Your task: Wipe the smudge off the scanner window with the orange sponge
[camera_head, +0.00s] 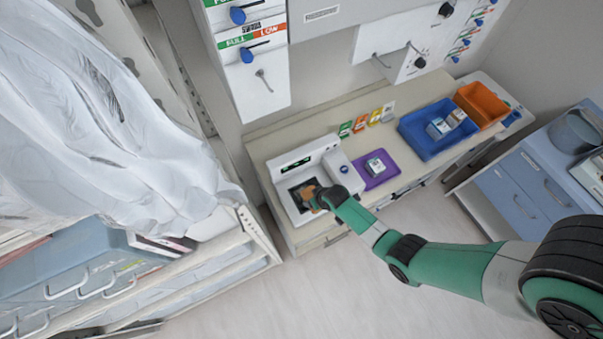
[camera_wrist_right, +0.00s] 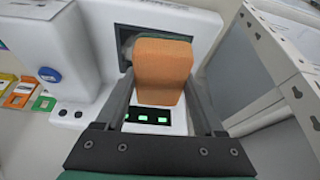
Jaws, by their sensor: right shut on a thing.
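The white scanner (camera_head: 325,153) stands on the counter, with its dark window (camera_head: 296,188) facing up. The orange sponge (camera_head: 308,191) is over the window and hides much of it. My right gripper (camera_head: 318,196) is shut on the sponge. In the right wrist view the sponge (camera_wrist_right: 162,72) sits between the two fingers, and a dark greenish part of the window (camera_wrist_right: 127,44) shows behind it. I cannot tell if the sponge touches the window. I cannot make out the smudge. My left gripper is not in view.
A purple tray (camera_head: 366,184) with a small box (camera_head: 375,166) lies right of the scanner. A blue bin (camera_head: 414,138) and an orange bin (camera_head: 485,108) stand further right. Coloured cards (camera_head: 360,123) line the back. A shelf unit with a translucent cover (camera_head: 110,120) is at left.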

